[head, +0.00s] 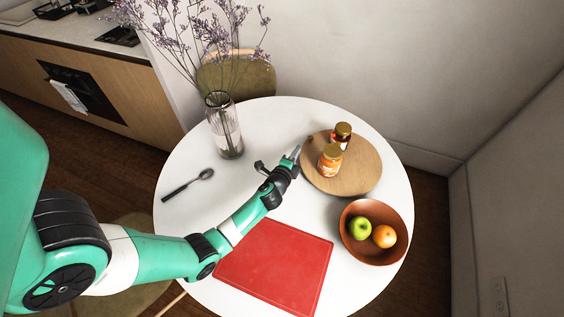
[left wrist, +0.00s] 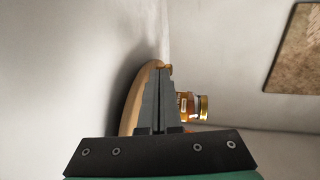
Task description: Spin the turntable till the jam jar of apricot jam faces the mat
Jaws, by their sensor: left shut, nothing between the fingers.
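The round wooden turntable (head: 362,178) lies on the right of the white table. Two gold-lidded jars stand upright on it: an orange one, seemingly the apricot jam (head: 330,162), nearer me, and a darker red-brown one (head: 342,136) behind it. A small knob (head: 310,140) sits at its far left rim. The red mat (head: 275,265) lies at the front of the table. My left gripper (head: 296,153) is shut and empty at the turntable's left edge; I cannot tell whether it touches. In the left wrist view the shut fingers (left wrist: 159,72) overlap the turntable (left wrist: 133,104), with a jar (left wrist: 187,106) beside them.
A brown bowl (head: 378,255) with a green apple (head: 360,229) and an orange (head: 384,236) stands in front of the turntable. A glass vase (head: 225,130) with dried flowers and a dark-handled spoon (head: 188,184) are on the left. The table between spoon and mat is clear.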

